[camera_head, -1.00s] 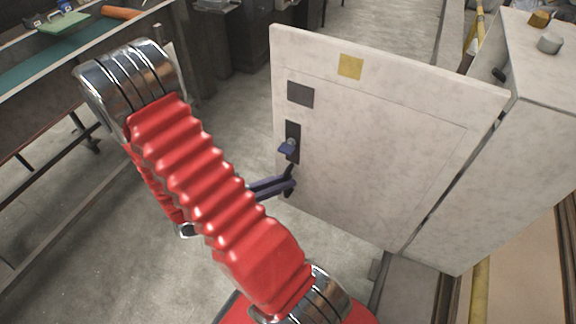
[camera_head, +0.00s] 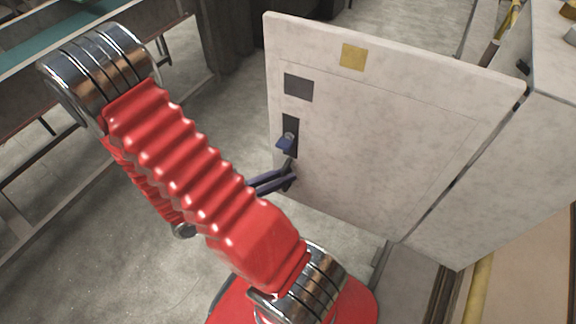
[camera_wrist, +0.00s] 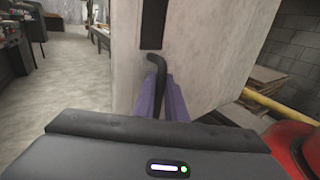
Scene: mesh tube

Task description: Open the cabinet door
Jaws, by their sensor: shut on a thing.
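The pale cabinet door (camera_head: 375,135) stands swung out from the cabinet body (camera_head: 500,185), joined to it along the door's right edge. In the wrist view the fingers (camera_wrist: 161,92) close around the bent dark handle (camera_wrist: 156,68). The fingertips are partly hidden behind the handle in the head view.
A workbench (camera_head: 90,35) stands at the upper left. Grey floor (camera_head: 225,115) lies clear between it and the door. A yellow pipe (camera_head: 478,290) runs low beside the cabinet at the lower right; it also shows in the wrist view (camera_wrist: 275,108).

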